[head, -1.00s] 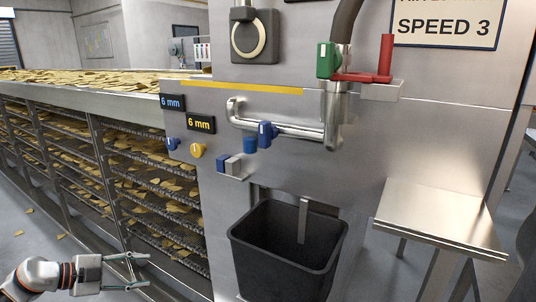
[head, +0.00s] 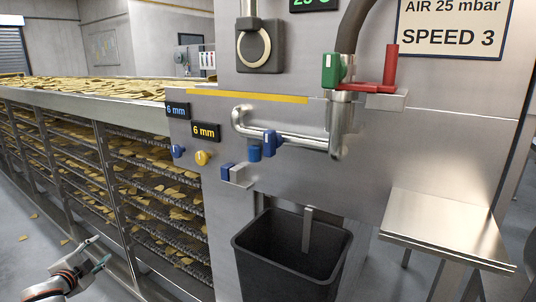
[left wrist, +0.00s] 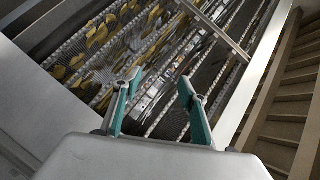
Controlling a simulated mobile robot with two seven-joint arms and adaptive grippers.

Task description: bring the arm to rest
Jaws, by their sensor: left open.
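My left gripper (head: 97,259) is at the lower left of the head view, in front of the chip cooling racks and apart from them. In the left wrist view its two green-lined fingers (left wrist: 158,98) stand apart with nothing between them. The jaws are open and empty. Part of the left arm is cut off by the bottom edge of the head view. My right gripper is in neither view.
Mesh racks (head: 155,190) with scattered chips stand beside the gripper. A steel cabinet (head: 215,235) carries pipes and a blue-handled valve (head: 270,143). A black bin (head: 290,255) hangs on its front. A steel side table (head: 448,229) stands right. Some chips lie on the floor.

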